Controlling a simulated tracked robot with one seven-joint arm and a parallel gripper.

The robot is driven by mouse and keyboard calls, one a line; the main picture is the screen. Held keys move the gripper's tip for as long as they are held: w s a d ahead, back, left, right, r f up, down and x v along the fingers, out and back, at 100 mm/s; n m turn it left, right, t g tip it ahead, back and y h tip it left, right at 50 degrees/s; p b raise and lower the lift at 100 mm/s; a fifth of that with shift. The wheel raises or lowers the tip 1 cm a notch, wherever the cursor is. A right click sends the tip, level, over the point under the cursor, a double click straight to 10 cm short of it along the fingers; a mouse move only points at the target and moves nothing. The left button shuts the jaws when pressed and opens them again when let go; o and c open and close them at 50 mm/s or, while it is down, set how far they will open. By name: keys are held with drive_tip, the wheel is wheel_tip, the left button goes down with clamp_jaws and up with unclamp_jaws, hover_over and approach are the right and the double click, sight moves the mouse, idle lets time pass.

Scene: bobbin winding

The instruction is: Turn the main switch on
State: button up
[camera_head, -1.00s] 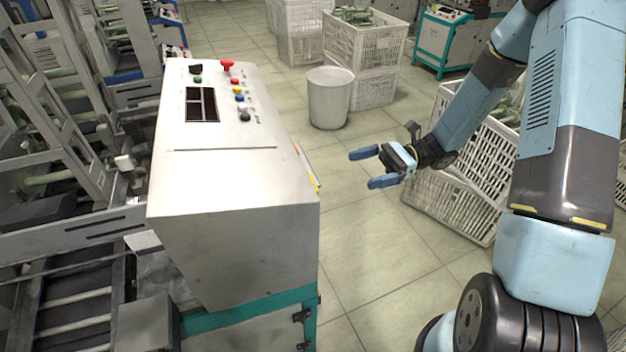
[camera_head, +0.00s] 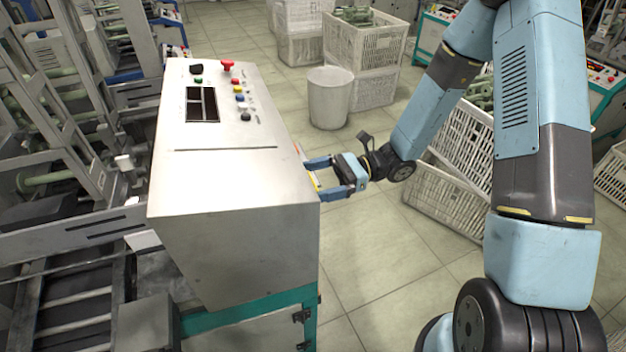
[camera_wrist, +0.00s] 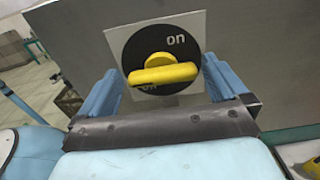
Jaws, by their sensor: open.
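The main switch (camera_wrist: 165,68) is a yellow rotary handle on a black disc with a pale square plate, on the grey side panel of the machine cabinet (camera_head: 230,190). In the wrist view its handle lies nearly level, tilted slightly, with "ON" printed at the upper right and another marking, partly covered, at the lower left. My gripper (camera_head: 325,176) is open at the right side of the cabinet. In the wrist view its two blue fingers (camera_wrist: 163,88) stand left and right of the yellow handle, apart from it. In the head view the switch face is hidden by the cabinet's edge.
The cabinet top carries a red mushroom button (camera_head: 228,66), several coloured buttons and a dark display (camera_head: 202,104). A white bin (camera_head: 329,98) and white crates (camera_head: 450,190) stand on the tiled floor to the right. Floor between cabinet and crates is clear.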

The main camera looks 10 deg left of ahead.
drive_tip(key=shift+s+a, duration=0.2)
drive_tip(key=shift+a, duration=0.15)
drive_tip(key=c, duration=0.7)
drive_tip(key=shift+s+a, duration=0.1)
drive_tip(key=shift+a, duration=0.1)
drive_tip(key=shift+c, duration=0.4)
drive_tip(key=shift+d, duration=0.1)
